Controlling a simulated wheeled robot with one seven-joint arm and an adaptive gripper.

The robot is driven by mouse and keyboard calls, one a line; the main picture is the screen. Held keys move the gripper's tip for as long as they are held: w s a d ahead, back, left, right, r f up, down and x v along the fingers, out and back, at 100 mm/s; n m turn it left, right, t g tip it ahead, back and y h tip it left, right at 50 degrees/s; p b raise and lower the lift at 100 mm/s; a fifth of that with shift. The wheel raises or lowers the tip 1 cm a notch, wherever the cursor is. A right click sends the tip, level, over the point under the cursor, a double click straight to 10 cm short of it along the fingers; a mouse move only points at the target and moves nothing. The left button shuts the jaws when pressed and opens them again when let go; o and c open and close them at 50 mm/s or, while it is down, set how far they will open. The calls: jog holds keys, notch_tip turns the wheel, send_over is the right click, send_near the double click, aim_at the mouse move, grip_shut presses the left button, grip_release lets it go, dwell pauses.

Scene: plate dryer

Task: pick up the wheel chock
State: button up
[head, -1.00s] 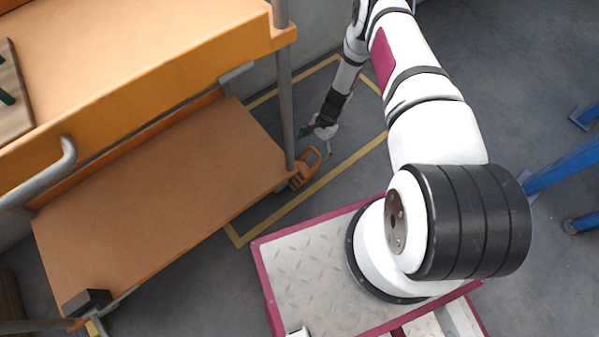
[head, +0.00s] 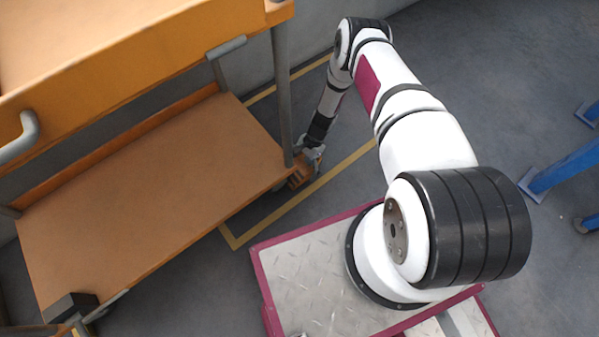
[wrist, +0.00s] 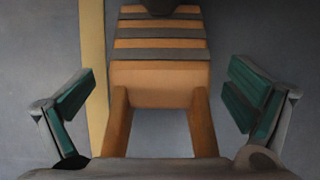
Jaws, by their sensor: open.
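The wheel chock (head: 297,181) is orange and sits on the floor by the front right corner of the orange cart. In the head view my gripper (head: 310,158) is over it and hides much of it. In the wrist view the chock (wrist: 160,84) shows dark ridges across its top and two orange bars running toward the gripper. My gripper (wrist: 162,104) is open, with one green-padded finger on each side of the chock. There is a clear gap between each finger and the chock. A dark rounded thing covers the chock's far end.
The orange cart (head: 150,190) has its lower shelf and a grey corner post (head: 283,95) close beside my gripper. A yellow floor line (head: 290,205) runs past the chock. Blue legs (head: 560,165) stand at the right. Floor between is clear.

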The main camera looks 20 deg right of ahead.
jog(key=shift+a+f, duration=0.1)
jog(key=shift+f, duration=0.05)
jog(key=c, duration=1.6)
